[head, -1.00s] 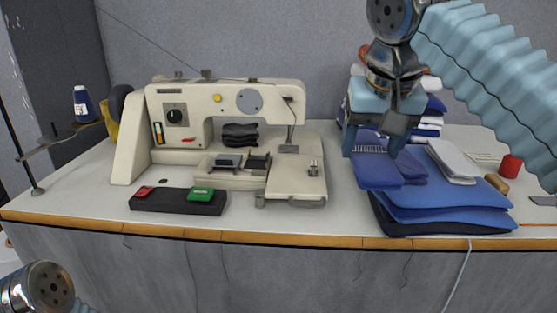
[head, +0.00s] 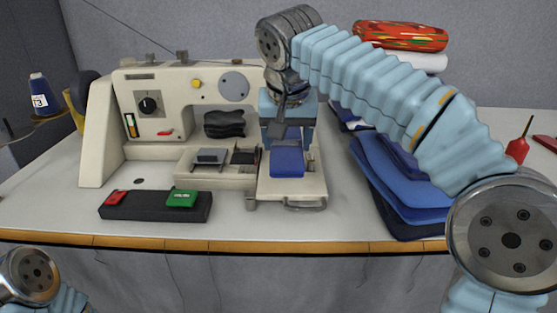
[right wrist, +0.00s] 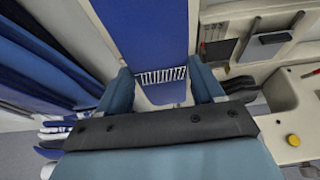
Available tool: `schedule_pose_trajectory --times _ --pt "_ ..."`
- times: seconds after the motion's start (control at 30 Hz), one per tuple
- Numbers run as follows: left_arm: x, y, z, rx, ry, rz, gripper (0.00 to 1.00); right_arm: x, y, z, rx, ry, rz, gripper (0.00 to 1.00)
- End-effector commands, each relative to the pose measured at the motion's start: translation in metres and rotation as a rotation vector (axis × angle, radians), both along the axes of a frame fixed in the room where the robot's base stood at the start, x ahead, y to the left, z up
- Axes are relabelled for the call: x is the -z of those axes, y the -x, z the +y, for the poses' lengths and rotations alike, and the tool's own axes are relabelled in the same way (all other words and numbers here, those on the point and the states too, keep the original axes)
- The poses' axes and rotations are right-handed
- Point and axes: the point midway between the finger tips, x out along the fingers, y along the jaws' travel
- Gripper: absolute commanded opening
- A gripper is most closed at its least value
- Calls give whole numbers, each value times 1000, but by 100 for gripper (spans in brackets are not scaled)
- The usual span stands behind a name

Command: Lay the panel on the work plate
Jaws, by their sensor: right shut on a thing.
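The panel (head: 287,163) is a small blue cloth piece in the head view, over the work plate. The work plate (head: 291,190) is the cream plate at the front right of the sewing machine. My right gripper (head: 288,140) is above it, shut on the panel's far end. In the right wrist view the panel (right wrist: 148,35) runs out between the fingers of my right gripper (right wrist: 162,88), with a white stitched strip near the grip. I cannot tell if the panel touches the plate. My left gripper is out of view.
The cream sewing machine (head: 172,112) stands left of my gripper. A black box with red and green buttons (head: 155,207) lies in front. Folded blue cloths (head: 405,190) are stacked to the right, partly behind my arm. A red bottle (head: 517,148) stands far right.

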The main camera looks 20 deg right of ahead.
Motion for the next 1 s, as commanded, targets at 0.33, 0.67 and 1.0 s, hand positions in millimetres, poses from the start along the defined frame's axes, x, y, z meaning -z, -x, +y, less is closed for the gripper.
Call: schedule_pose_trajectory --times 0.33,0.67,1.0 --pt "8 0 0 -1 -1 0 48 44 -14 12 0 1 1 36" --pt "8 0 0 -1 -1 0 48 53 -15 12 0 -1 -1 36" --pt "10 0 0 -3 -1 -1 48 56 -15 12 0 -1 0 93"
